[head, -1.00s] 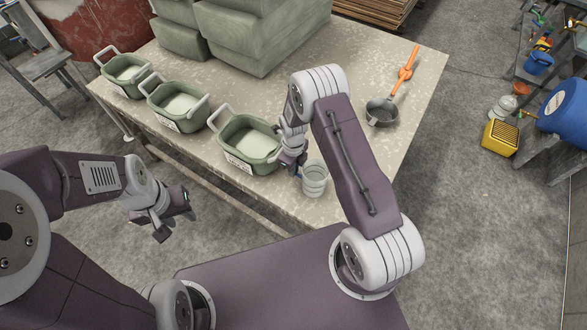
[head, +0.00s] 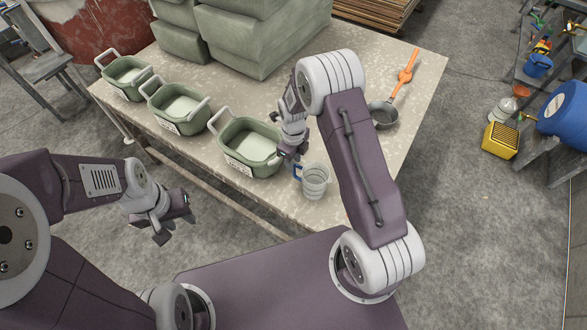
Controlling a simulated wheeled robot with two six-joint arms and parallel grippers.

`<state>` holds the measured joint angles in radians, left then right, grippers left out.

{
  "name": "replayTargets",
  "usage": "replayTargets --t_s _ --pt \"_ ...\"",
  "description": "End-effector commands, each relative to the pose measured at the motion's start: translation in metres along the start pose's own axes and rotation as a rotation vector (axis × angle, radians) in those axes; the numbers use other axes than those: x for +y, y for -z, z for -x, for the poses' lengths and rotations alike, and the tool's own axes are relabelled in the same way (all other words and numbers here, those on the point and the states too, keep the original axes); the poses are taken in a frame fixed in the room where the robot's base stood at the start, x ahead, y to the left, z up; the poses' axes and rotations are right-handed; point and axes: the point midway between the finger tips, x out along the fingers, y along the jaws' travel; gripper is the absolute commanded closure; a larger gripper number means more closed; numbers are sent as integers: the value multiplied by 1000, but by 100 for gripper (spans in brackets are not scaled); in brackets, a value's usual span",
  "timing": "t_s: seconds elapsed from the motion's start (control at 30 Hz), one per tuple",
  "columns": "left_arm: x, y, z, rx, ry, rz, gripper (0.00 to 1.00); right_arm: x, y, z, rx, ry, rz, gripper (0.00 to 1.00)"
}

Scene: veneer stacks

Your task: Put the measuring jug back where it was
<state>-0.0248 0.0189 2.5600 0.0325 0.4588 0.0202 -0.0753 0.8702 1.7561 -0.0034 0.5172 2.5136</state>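The measuring jug (head: 316,183) is clear, with a blue handle on its left side. It stands upright on the table (head: 420,78) near the front edge, just right of the nearest green tub (head: 268,168). My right gripper (head: 287,157) is just above and behind the blue handle and looks apart from it. Its fingers are small and partly hidden, so I cannot tell how far they are spread. My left gripper (head: 176,228) is open and empty, off the table's front edge.
Two more green tubs (head: 128,75) (head: 178,103) line the table's front left. Large grey-green blocks (head: 258,40) stand at the back. A grey pan with an orange handle (head: 383,113) lies to the right, partly behind my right arm. The table's right part is mostly clear.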

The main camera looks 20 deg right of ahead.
Motion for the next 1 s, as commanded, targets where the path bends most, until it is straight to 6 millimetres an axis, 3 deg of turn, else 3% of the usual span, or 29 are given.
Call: replayTargets --t_s 0.2,0.57,0.67,0.8,1.0 --pt "0 0 0 0 0 0 64 0 -1 38 -2 1 0 67" --pt "0 0 0 0 0 0 64 2 4 55 -3 1 73 67" --pt "0 0 0 0 0 0 64 10 17 72 -14 11 340 67" --pt "0 0 0 0 0 0 64 31 52 102 -28 39 958 67" --pt "0 0 0 0 0 0 64 66 104 128 -15 98 1819 67"
